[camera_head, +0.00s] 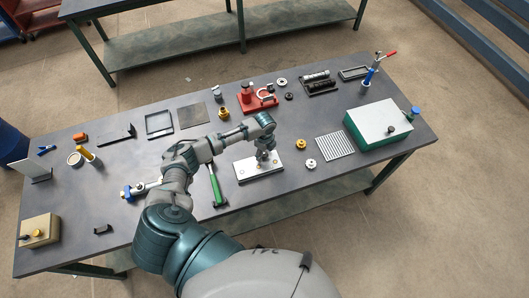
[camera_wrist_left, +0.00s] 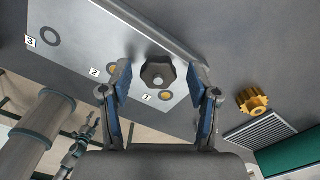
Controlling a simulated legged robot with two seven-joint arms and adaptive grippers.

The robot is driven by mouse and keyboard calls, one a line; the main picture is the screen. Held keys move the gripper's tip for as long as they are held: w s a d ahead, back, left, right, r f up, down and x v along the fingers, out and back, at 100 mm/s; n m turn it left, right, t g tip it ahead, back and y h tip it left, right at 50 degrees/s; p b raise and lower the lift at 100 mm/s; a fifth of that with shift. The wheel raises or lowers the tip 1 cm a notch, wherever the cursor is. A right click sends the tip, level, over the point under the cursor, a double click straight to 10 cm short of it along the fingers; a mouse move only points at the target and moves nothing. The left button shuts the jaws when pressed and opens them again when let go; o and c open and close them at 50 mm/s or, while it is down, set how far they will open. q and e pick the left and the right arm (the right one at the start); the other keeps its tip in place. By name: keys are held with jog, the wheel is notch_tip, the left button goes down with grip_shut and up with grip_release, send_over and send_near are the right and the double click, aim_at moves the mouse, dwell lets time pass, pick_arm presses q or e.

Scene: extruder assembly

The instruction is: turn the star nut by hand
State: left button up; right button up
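The star nut (camera_wrist_left: 158,73) is a dark lobed knob with a lighter hexagonal centre. In the left wrist view it is at the pale plate (camera_wrist_left: 75,62), near the label 1. The plate (camera_head: 244,173) lies on the table in the head view; there my gripper mostly hides the nut. My left gripper (camera_wrist_left: 158,82) is open, with one blue-padded finger on each side of the nut and visible gaps between. It also shows over the plate in the head view (camera_head: 266,157). I cannot tell how high the fingertips are. My right gripper is not in view.
A brass gear (camera_wrist_left: 252,101) and a ribbed plate (camera_head: 335,146) lie right of the plate. A green-sided box (camera_head: 378,122) stands farther right. A green-handled hammer (camera_head: 215,187) lies close on the left.

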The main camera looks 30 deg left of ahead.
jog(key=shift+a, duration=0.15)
pick_arm(q)
jog(key=shift+r, duration=0.35)
notch_tip(320, 180, up, 4)
jog(key=shift+f, duration=0.15)
jog(key=shift+r, duration=0.85)
jog(key=shift+r, duration=0.1)
notch_tip(320, 180, up, 12)
